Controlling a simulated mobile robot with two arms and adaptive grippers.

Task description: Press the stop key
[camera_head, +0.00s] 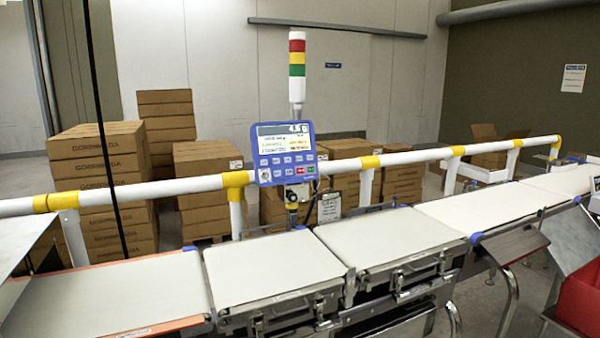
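The blue control panel (285,152) is mounted at the white rail behind the belts, near the middle of the view. It has a lit display at the top and rows of small keys below. A small red key (300,170), which looks like the stop key, sits at its lower right beside a small green key (311,169). The key labels are too small to read. Neither of my grippers shows in the view, and nothing covers the panel face.
White conveyor belts (387,236) run across in front of the panel. A white and yellow rail (340,166) runs behind them, with a signal tower (297,70) above the panel. Stacked cartons (100,160) stand behind. A red bin (582,300) is at the lower right.

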